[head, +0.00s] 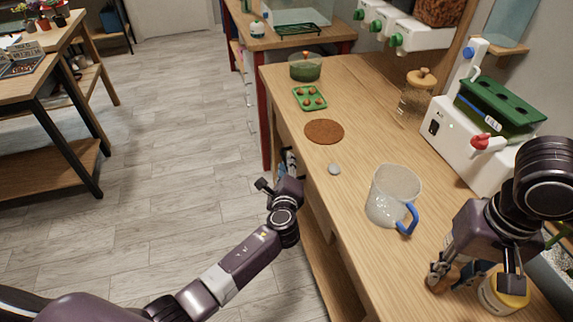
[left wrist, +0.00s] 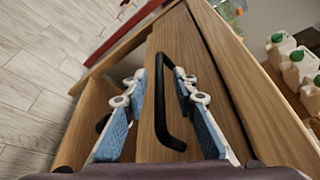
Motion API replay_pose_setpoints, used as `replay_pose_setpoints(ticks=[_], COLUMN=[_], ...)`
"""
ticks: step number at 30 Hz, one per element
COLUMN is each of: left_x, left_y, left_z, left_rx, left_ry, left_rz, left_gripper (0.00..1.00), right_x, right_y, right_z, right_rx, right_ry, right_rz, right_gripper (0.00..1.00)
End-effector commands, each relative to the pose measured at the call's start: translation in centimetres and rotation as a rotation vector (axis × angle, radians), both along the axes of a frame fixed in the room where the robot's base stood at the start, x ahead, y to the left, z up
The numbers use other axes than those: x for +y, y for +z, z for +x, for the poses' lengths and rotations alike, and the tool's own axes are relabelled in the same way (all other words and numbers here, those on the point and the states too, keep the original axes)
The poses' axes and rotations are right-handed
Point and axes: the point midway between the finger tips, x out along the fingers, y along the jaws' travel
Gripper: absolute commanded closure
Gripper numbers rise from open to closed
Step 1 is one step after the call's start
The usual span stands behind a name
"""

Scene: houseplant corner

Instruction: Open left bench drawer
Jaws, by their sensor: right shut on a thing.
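The left bench drawer has a plain wooden front (left wrist: 185,45) with a black bar handle (left wrist: 163,110) in the left wrist view. My left gripper (left wrist: 163,84) is open, with one blue-padded finger on each side of the handle. A gap shows between the fingers and the bar. In the head view my left gripper (head: 289,163) is at the bench's front side, below the top edge, and the drawer front is mostly hidden. My right gripper (head: 453,273) is low over the bench top at the right, shut on a small brown thing (head: 455,277), partly hidden.
On the bench top (head: 345,220) are a clear jug (head: 392,193) with a blue handle, a grey disc (head: 334,169), a brown round mat (head: 324,132), a green tray (head: 310,99) and a yellow-rimmed jar (head: 503,292). The floor (head: 185,150) left of the bench is clear.

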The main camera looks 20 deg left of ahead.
Motion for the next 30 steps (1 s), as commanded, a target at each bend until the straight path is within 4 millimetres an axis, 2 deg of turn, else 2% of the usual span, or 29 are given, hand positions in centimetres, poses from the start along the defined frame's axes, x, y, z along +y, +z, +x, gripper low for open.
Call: replay_pose_setpoints(ticks=[11,18,30], left_x=[0.14,0.14,0.17], left_y=[-0.12,-0.12,-0.14], left_z=[0.51,0.49,0.44], left_rx=[0.001,0.001,0.001], left_ry=[0.001,0.001,0.001], left_rz=[-0.001,-0.001,-0.001], left_gripper=[0.74,1.00,1.00], right_x=[0.00,0.00,0.00], right_y=[-0.04,-0.04,-0.02], right_z=[0.01,0.01,0.01], right_rx=[0.000,0.000,0.000], right_ry=[0.000,0.000,0.000], right_rz=[0.000,0.000,0.000], right_gripper=[0.99,0.99,0.99])
